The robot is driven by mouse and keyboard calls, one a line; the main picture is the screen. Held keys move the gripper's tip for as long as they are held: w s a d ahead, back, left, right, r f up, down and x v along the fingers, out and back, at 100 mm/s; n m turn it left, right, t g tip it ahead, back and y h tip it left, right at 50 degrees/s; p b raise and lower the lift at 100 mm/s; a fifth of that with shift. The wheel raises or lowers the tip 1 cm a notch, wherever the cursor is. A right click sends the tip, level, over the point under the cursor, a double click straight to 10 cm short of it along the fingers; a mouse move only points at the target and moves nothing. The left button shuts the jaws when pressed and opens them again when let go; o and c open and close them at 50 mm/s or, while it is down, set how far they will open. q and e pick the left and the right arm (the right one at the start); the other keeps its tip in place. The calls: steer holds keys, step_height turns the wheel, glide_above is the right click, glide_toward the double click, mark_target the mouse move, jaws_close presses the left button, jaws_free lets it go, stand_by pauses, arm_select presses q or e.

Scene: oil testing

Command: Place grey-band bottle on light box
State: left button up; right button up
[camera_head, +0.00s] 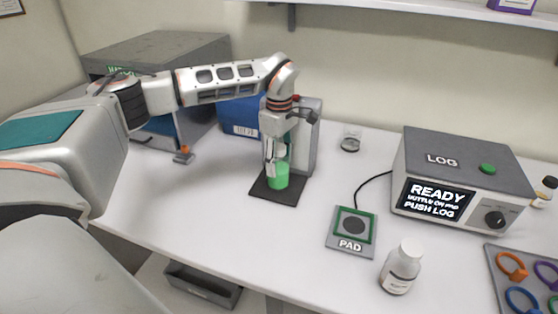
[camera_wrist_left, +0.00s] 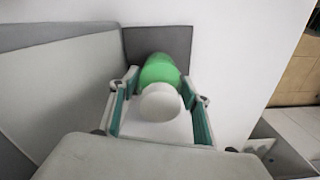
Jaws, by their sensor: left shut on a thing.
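My left gripper (camera_head: 272,162) points down and is shut on a bottle (camera_head: 278,177) whose body looks bright green. In the left wrist view the bottle (camera_wrist_left: 158,75) has a green body and a white cap, and sits between the two fingers. I see no grey band on it. The bottle is upright over the dark base plate (camera_head: 260,193) of the grey upright unit (camera_head: 306,150), which seems to be the light box. It looks to be on the plate, but I cannot tell whether it touches. My right gripper is not in view.
A white bottle (camera_head: 401,266) stands at the front right beside the green-framed pad (camera_head: 338,246). The log box (camera_head: 455,170) stands behind, its screen reading READY. A small glass dish (camera_head: 350,144) is at the back. A tray (camera_head: 497,260) of coloured rings is at right.

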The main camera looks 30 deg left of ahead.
arm_select(q)
steer(key=o, duration=1.6)
steer(key=shift+f, duration=0.15)
step_height(320, 180, up, 11)
steer(key=shift+r, duration=0.65)
